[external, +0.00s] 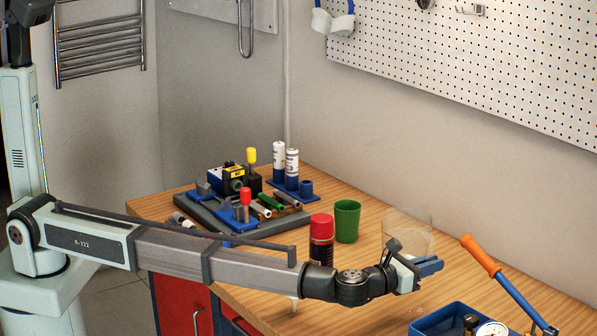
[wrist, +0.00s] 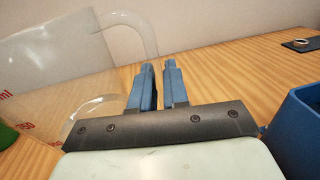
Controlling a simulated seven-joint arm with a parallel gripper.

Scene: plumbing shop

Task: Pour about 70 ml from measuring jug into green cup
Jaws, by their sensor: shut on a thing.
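The clear measuring jug (external: 407,226) stands out faintly above the right part of the bench in the external view. In the wrist view the jug (wrist: 50,75) fills the left side, with red markings and a curved clear handle (wrist: 140,30). My gripper (external: 430,266) is at the jug's right front. Its blue fingers (wrist: 160,85) are close together at the handle, shut on it; the exact contact is hard to see. The green cup (external: 347,221) stands upright on the bench, left of the jug. A green edge (wrist: 7,136) shows at the wrist view's left. Any liquid level is unclear.
A red spray can (external: 321,242) stands just left of the green cup, near my arm. A blue bin (external: 450,320) with a gauge is at the front right, beside an orange-handled tool (external: 481,256). A grey tray of parts (external: 225,216) is at the back left.

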